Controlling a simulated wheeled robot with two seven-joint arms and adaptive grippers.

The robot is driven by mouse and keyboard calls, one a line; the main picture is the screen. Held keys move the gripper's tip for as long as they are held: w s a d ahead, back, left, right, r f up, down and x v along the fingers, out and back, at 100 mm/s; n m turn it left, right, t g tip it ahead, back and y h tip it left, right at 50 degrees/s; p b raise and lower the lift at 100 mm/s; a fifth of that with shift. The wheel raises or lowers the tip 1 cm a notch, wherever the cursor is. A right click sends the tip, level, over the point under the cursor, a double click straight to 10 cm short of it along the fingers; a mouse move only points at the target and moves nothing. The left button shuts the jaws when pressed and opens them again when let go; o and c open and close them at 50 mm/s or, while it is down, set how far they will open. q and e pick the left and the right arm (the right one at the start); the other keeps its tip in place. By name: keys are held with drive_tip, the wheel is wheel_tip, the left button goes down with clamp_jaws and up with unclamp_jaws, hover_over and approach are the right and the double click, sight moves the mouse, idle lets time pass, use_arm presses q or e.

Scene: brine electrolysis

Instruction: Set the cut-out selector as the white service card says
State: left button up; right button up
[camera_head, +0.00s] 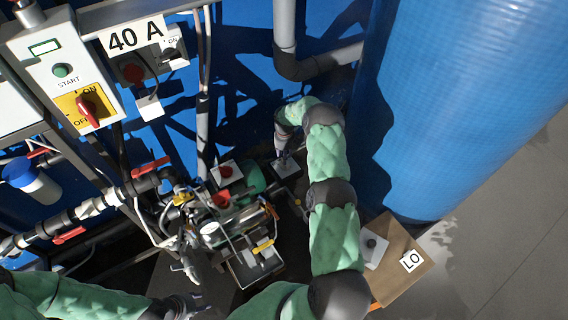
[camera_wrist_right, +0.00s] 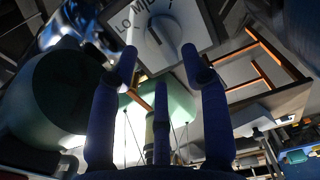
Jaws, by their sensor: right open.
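The cut-out selector (camera_wrist_right: 160,33) is a round grey knob on a white plate marked LO and MID; a further mark is cut off. Its white line points up-left, apparently towards MID. In the head view, the selector plate (camera_head: 287,167) lies below my right gripper (camera_head: 281,150). In the right wrist view, that gripper (camera_wrist_right: 160,65) is open, its fingers before the knob, with no clear grip. A white card (camera_head: 411,261) reading LO lies on a tan box. My left gripper (camera_head: 188,306) is at the bottom edge, away from the selector; its finger gap is unclear.
The tan box (camera_head: 398,282) also carries a grey button on a white plate (camera_head: 372,248). A large blue tank (camera_head: 460,90) stands at right. Pipes, red-handled valves and a pump (camera_head: 225,205) crowd the middle left.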

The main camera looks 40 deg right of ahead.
drive_tip(key=shift+f+b, duration=0.8)
drive_tip(key=shift+f, duration=1.95)
clamp_jaws()
